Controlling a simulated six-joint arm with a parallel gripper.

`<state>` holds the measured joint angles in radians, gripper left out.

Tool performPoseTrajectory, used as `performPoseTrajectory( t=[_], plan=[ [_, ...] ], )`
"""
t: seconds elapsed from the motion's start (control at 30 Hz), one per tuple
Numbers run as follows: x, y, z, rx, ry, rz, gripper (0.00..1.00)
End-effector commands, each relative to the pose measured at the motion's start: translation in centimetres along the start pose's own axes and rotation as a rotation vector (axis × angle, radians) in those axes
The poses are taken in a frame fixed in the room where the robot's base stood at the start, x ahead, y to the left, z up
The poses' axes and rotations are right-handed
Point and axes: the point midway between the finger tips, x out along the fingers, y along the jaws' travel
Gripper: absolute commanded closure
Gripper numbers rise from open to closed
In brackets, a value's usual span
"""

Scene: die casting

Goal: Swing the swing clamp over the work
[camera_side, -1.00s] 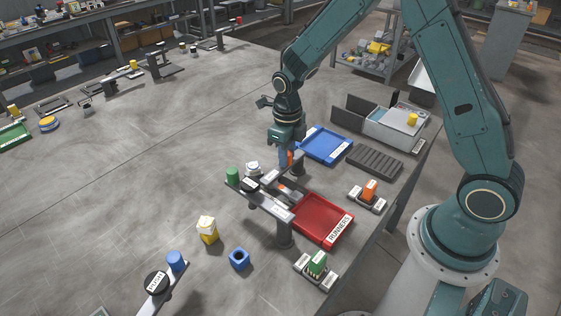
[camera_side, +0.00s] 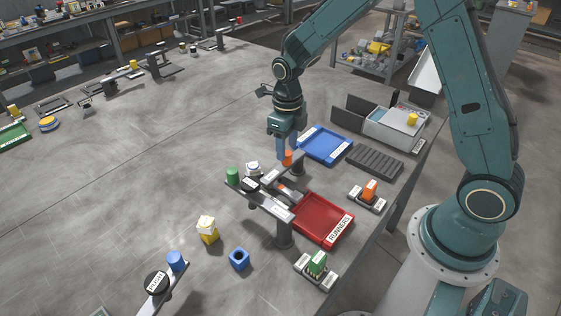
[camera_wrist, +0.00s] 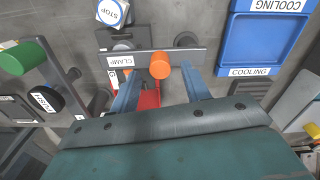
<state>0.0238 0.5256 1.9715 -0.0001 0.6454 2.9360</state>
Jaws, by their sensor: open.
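The swing clamp (camera_side: 273,174) is a grey flat bar with an orange upright knob (camera_side: 287,157), beside a dark post. In the wrist view its bar (camera_wrist: 190,57) carries a CLAMP label and runs level across the picture, with the orange knob (camera_wrist: 160,66) near its middle. My gripper (camera_side: 287,150) is open just above the knob. In the wrist view my two fingers (camera_wrist: 160,92) stand apart, left and right of the knob's line, holding nothing. The work beneath the bar is mostly hidden, so I cannot tell whether the bar lies over it.
A second bar with a green knob (camera_side: 232,174) and black disc stands beside the clamp. The red RUNNERS tray (camera_side: 323,219) and blue COOLING tray (camera_side: 325,145) flank the clamp.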

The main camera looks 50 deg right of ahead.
Motion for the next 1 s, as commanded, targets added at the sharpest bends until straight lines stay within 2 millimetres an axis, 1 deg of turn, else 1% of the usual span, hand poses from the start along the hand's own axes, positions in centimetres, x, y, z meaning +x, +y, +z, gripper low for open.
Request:
performPoseTrajectory(
  t=[0.03, 0.3, 0.5, 0.7, 0.8, 1.0],
  plan=[
    [-1.0, 0.0, 0.1, 0.000, -0.006, -0.001, 0.53],
    [-5.6, 0.0, 0.1, 0.000, -0.007, -0.001, 0.53],
    [-8.6, 0.0, 0.1, 0.001, -0.006, -0.001, 0.53],
    [-10.3, 0.0, 0.1, 0.001, -0.003, -0.001, 0.53],
    [-10.7, 0.0, 0.1, 0.001, -0.002, 0.000, 0.53],
    [-10.8, 0.0, 0.0, 0.001, -0.001, 0.000, 0.53]
  ],
)
